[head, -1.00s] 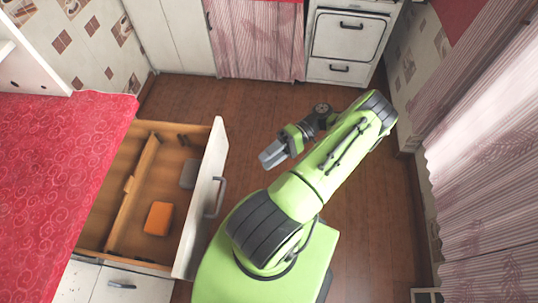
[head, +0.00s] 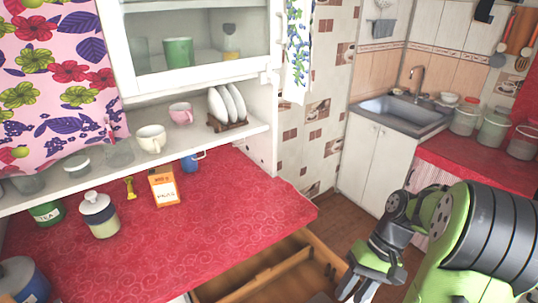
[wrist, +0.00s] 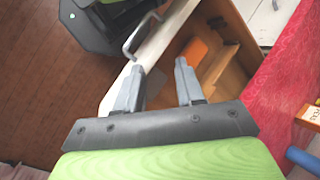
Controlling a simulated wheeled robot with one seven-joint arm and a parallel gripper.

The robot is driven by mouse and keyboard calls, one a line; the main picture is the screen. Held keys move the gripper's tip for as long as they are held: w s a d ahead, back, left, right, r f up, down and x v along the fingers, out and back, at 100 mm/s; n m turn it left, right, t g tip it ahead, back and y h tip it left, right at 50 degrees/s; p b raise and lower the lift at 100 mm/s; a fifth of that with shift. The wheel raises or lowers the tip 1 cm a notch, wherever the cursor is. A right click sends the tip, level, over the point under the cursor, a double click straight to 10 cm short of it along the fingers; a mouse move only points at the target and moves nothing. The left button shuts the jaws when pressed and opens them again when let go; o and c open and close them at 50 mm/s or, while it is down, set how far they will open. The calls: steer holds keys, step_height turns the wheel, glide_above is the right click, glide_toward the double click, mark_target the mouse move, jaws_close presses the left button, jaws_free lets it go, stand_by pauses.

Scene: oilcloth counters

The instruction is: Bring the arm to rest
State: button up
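My arm is green with dark joints and shows at the lower right in the head view. My gripper (head: 357,285) hangs beside the red counter, over the open drawer's side of the floor. In the wrist view my gripper (wrist: 159,66) has its two grey fingers apart with nothing between them. The open wooden drawer (head: 262,277) lies partly below the counter edge. The wrist view shows the drawer's pale front (wrist: 152,48) and handle beyond the fingertips.
An orange object (wrist: 194,50) lies in the drawer. A sink (head: 400,112) is at the back.

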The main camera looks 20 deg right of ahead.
steer(key=s+a+r+n+t+h, duration=0.2)
steer(key=s+a+r+t+h, duration=0.1)
steer(key=a+r, duration=0.2)
steer(key=s+a+r+n+t+h, duration=0.1)
steer(key=s+a+r+t+h, duration=0.2)
steer(key=a+r, duration=0.3)
steer(key=shift+s+a+n+t, duration=0.15)
steer(key=shift+a+n+t, duration=0.25)
steer(key=shift+a+t, duration=0.35)
